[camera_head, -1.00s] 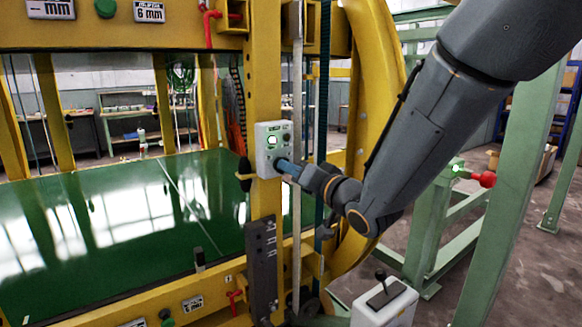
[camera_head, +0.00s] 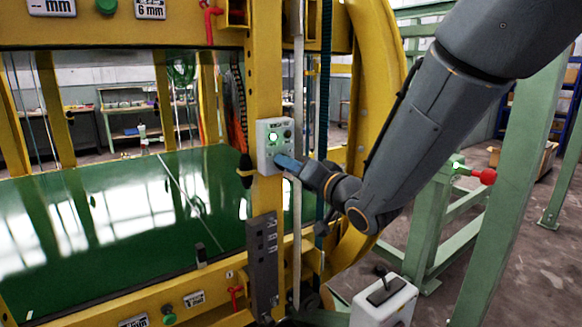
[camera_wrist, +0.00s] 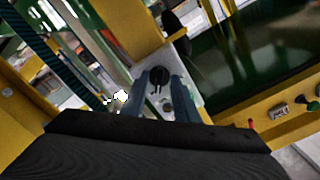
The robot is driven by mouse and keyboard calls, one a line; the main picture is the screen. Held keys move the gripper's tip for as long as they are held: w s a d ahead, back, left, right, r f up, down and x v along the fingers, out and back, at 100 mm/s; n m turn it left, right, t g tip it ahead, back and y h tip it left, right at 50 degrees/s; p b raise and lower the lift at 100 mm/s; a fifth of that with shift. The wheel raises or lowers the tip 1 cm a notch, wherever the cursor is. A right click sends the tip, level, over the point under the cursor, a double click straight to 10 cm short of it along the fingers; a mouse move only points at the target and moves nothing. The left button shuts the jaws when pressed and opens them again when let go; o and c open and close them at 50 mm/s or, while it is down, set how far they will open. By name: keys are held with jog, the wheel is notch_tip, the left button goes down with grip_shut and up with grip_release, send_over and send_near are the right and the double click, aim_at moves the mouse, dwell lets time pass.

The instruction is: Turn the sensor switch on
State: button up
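A light grey control box (camera_head: 265,124) is fixed to the yellow upright post. A lit green lamp (camera_head: 272,137) is on its upper face. My gripper (camera_head: 280,161) is at the lower part of the box, and its blue-grey fingers hide the switch in the head view. In the wrist view a round black switch knob (camera_wrist: 158,79) sits between the two fingertips of my gripper (camera_wrist: 160,82). The fingers lie close on both sides of the knob and seem to hold it. The box face (camera_wrist: 190,78) shows around the fingers, tilted in this view.
A yellow curved frame (camera_head: 382,50) stands behind my arm. A green reflective bed (camera_head: 110,215) is to the left. A pale box with a black lever (camera_head: 385,300) is below, and a green stand with a red knob (camera_head: 487,176) is to the right.

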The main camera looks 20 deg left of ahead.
jog(key=b+v, duration=0.1)
jog(key=v, duration=0.6)
jog(key=shift+s+d+b, duration=0.25)
jog(key=shift+d+b, duration=0.05)
jog(key=shift+b, duration=0.05)
jog(key=s+d+f+m+g+h, duration=0.1)
jog(key=d+f+g+h, duration=0.1)
jog(key=d+f+h, duration=0.65)
jog(key=d+f+m+g+h, duration=0.1)
jog(key=d+f+h, duration=0.3)
jog(key=d+f, duration=0.8)
jog(key=s+d+f+g, duration=0.1)
jog(key=s+d+g, duration=0.3)
jog(key=s, duration=0.5)
jog(key=s+d+f+g+h, duration=0.1)
jog(key=s+d+f+g, duration=0.1)
jog(key=s+d+g, duration=0.2)
jog(key=s+d, duration=0.3)
jog(key=s, duration=0.2)
jog(key=shift+f, duration=0.2)
